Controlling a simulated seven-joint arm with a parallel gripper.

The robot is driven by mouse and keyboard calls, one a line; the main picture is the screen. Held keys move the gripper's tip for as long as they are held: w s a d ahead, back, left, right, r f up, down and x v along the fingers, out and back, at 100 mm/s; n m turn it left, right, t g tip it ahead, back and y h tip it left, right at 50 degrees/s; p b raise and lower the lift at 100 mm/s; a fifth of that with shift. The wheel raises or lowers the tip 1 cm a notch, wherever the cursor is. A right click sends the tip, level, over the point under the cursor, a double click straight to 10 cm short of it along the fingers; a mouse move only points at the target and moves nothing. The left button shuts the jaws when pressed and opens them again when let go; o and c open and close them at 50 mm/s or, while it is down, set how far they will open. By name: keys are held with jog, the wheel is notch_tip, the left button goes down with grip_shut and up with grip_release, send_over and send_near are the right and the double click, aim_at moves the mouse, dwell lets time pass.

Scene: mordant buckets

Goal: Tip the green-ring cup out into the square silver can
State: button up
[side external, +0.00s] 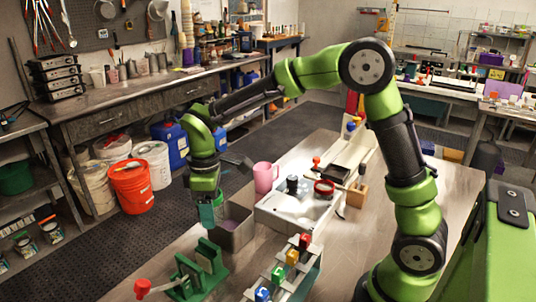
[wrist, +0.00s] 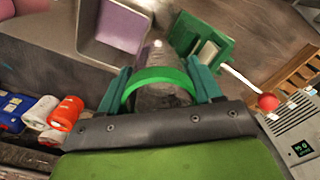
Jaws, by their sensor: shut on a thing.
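My gripper (wrist: 160,92) is shut on the green-ring cup, a clear vessel with a bright green band (wrist: 160,82) between the teal fingers. The cup's clear body is faint in the wrist view, and its tilt is hard to tell. The square silver can (wrist: 83,42) stands just beyond the cup and to its left in the wrist view, open at the top, with a lavender surface inside. In the side view my gripper (side external: 207,213) hangs at the left edge of the can (side external: 236,241); the cup cannot be made out clearly there.
A green stand (side external: 203,265) with a red-knobbed lever (side external: 141,288) is in front of the can. A pink mug (side external: 265,177) and a white tray (side external: 275,215) holding small items are behind and right. Colored blocks (side external: 292,257) line a rack at the front.

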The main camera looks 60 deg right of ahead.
aim_at(222, 219)
jog(key=s+a+n, duration=0.2)
jog(key=n, duration=0.1)
jog(key=s+a+n, duration=0.1)
jog(key=shift+s+a+f, duration=0.1)
jog(key=shift+s+f, duration=0.25)
jog(key=n, duration=0.1)
jog(key=s+n, duration=0.1)
jog(key=n, duration=0.1)
jog(key=shift+a+f, duration=0.15)
jog(key=shift+f, duration=0.25)
jog(key=shift+f, duration=0.1)
jog(key=shift+w+d+r+g+y, duration=0.1)
jog(key=shift+w+d+g+y, duration=0.2)
jog(key=shift+d+g+y, duration=0.35)
jog(key=shift+w+d+r+g+y, duration=0.1)
jog(key=shift+w+d+g+y, duration=0.3)
jog(key=shift+y, duration=0.55)
jog(key=shift+w+d+g+y, duration=0.2)
jog(key=shift+d+g+y, duration=0.15)
jog(key=shift+d+y, duration=0.4)
jog(key=shift+w+d+f+g+y, duration=0.4)
jog(key=shift+d+y, duration=0.1)
jog(key=shift+y, duration=0.45)
jog(key=shift+f, duration=0.1)
